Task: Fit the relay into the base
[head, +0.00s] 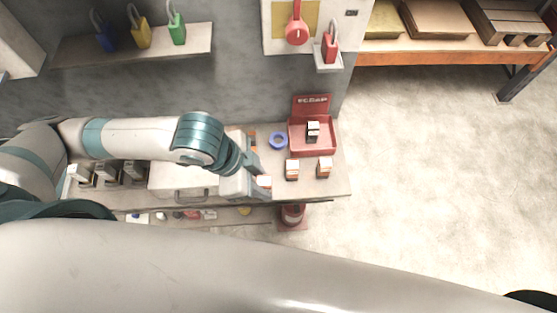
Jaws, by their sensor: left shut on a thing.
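My left gripper (257,173) reaches in from the left over the bench and is shut on a small orange and white relay (264,182). It holds the relay at the front part of the bench, beside a pale box-like panel (236,182). I cannot make out the base; it may be hidden by the gripper or too small to tell. I cannot tell whether the relay touches anything beneath it. Two similar relays, one (292,170) and another (324,167), stand to the right on the bench. My right gripper is not in view.
A red scrap tray (328,151) at the back right holds a dark and white relay (313,131). A blue ring (278,141) lies left of it. A red bin (292,216) stands below the bench's front edge. The floor at right is clear.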

